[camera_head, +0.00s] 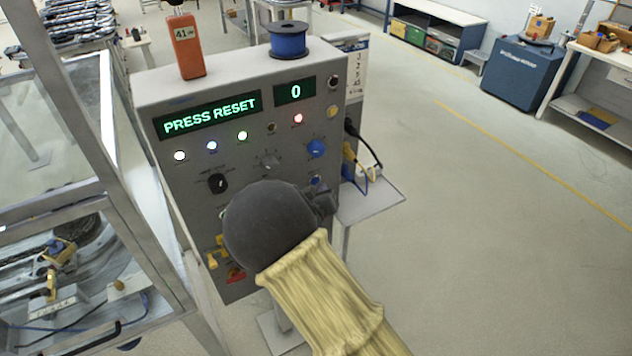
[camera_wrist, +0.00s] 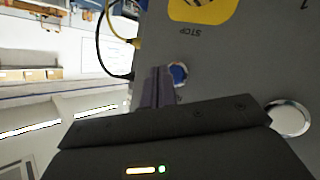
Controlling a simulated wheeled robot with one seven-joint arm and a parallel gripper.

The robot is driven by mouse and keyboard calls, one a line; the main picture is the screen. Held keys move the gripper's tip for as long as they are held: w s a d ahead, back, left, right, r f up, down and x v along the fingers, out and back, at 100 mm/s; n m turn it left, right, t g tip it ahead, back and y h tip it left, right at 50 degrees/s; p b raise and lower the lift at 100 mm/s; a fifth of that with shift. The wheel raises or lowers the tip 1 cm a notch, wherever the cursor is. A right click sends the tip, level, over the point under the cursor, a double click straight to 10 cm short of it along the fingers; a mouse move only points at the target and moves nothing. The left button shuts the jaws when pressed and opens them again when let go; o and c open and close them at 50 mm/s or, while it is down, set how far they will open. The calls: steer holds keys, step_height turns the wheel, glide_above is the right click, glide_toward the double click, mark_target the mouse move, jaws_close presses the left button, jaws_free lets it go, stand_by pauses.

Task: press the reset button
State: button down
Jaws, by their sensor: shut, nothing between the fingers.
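A grey control panel (camera_head: 190,95) shows "PRESS RESET" on its green display (camera_head: 211,114) and "0" on a smaller display (camera_head: 295,91). In the wrist view, a blue button (camera_wrist: 179,73) in a metal ring sits on the panel, partly covered by my gripper (camera_wrist: 160,74). No readable label marks it as reset. The fingers are shut and empty, with their tips beside it in the picture; I cannot tell whether they touch. In the head view, my gripper (camera_head: 325,203) is at the panel's lower right, just below a small blue button (camera_head: 316,180).
A pale button (camera_wrist: 289,118) in a metal ring and a yellow STOP plate (camera_wrist: 203,8) flank the gripper in the wrist view. Cables (camera_head: 361,163) run from the panel's right side above a small shelf (camera_head: 375,200). A glazed frame stands left; the floor right is open.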

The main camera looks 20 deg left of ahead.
stand_by(0.3)
steer(key=shift+w+a, duration=0.25)
steer(key=shift+a, duration=0.05)
steer(key=shift+w+a+p, duration=0.3)
steer(key=shift+a+p, duration=0.05)
stand_by(0.9)
steer(key=shift+s+d, duration=0.55)
steer(key=shift+d, duration=0.1)
stand_by(0.3)
steer(key=s+d+b, duration=0.1)
steer(key=s+d, duration=0.2)
steer(key=shift+s+d, duration=0.15)
steer(key=shift+d, duration=0.25)
stand_by(0.7)
